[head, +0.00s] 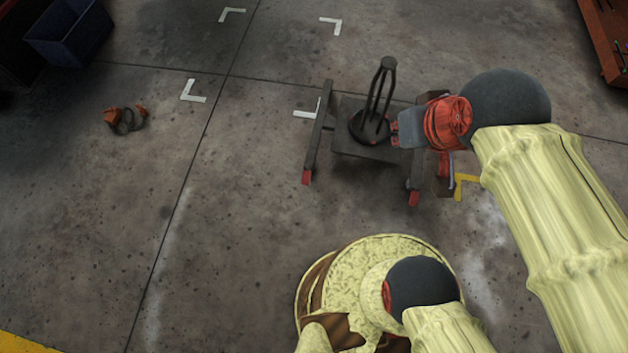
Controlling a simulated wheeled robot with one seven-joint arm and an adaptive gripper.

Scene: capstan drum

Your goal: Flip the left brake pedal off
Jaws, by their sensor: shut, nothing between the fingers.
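A dark capstan drum (356,130) with an upright of thin bars stands on a low dark frame (350,148) in the middle of the head view. A long dark bar with a red end (307,177) runs along the frame's left side; this looks like the left pedal, but I cannot tell its on or off position. A similar red-ended bar (414,198) is on the right. My gripper (395,133) is shut and empty, just right of the drum, pointing left. It is well apart from the left red end. My wrist and gripper hide part of the frame's right side.
An orange and dark coiled item (127,118) lies on the floor at left. A blue bin (68,35) stands at upper left, and an orange-red rack (606,35) at upper right.

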